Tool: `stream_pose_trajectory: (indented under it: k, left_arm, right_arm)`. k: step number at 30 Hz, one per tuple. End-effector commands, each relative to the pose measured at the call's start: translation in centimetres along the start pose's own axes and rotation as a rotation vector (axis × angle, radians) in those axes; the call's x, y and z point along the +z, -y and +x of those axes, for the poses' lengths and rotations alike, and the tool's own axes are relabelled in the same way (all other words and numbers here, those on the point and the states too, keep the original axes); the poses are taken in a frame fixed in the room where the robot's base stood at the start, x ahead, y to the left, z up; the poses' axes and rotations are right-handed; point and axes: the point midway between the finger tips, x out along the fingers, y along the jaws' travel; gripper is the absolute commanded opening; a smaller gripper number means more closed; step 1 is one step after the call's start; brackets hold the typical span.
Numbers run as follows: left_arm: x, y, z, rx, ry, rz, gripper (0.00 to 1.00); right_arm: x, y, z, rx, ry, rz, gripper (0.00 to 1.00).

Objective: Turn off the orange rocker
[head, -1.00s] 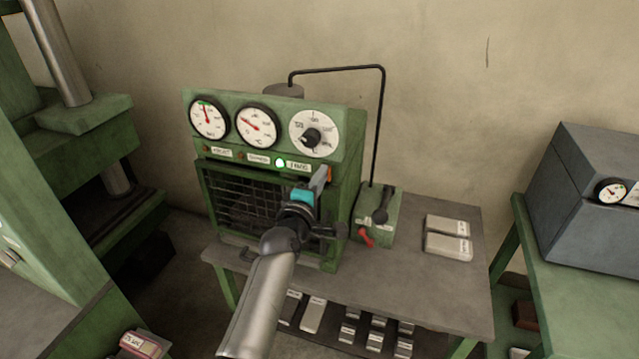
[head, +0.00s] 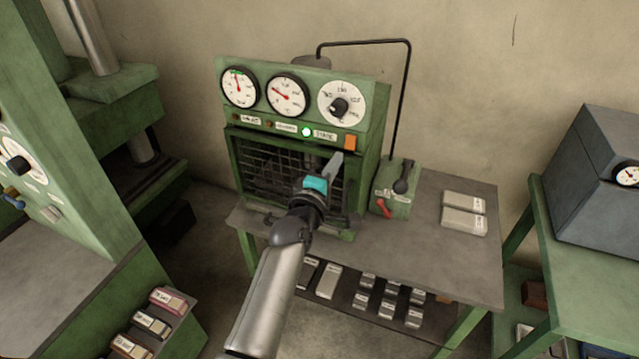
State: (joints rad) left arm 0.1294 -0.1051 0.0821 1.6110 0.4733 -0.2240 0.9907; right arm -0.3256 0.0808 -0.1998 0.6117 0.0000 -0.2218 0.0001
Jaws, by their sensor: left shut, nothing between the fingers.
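The orange rocker (head: 351,142) is a small orange block at the lower right of the green machine's front panel (head: 262,116), right of a lit green lamp (head: 306,132). My left gripper (head: 337,158) is shut and empty. Its grey fingertips point up just below and left of the rocker, with a small gap in the picture; whether they touch the panel I cannot tell. The rocker's face is in plain view, but its tilt is too small to read. My right gripper is not in view.
A dial with a black knob (head: 339,106) sits above the rocker. A mesh guard (head: 262,172) lies behind my arm. A green box with black and red levers (head: 396,190) stands to the right. Two grey blocks (head: 464,212) lie on the table (head: 445,262).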

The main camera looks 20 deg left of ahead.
Motion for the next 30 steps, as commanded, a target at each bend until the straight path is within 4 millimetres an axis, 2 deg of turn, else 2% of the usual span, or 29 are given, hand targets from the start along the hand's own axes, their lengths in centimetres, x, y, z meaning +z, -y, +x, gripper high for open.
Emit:
stream_pose_trajectory:
  k: [2,6,8,16,23,30]
  left_arm:
    - [0.0,0.1,-1.4,-0.001,-0.001,-0.002,0.00]
    - [0.0,0.2,-3.5,-0.005,-0.001,-0.001,0.00]
    - [-0.1,0.1,-4.3,-0.004,-0.001,-0.001,0.00]
    - [0.0,0.1,-6.6,-0.004,0.000,0.000,0.00]
    - [0.0,0.0,-6.8,-0.004,0.000,0.000,0.00]
    - [0.0,0.0,-6.8,-0.004,0.000,0.000,0.00]
  right_arm:
    - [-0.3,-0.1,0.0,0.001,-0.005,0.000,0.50]
    - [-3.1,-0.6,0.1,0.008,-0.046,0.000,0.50]
    - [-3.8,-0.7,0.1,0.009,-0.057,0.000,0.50]
    - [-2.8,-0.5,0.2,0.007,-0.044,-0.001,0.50]
    - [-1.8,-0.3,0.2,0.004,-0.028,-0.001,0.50]
    - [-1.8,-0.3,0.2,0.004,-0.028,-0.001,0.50]
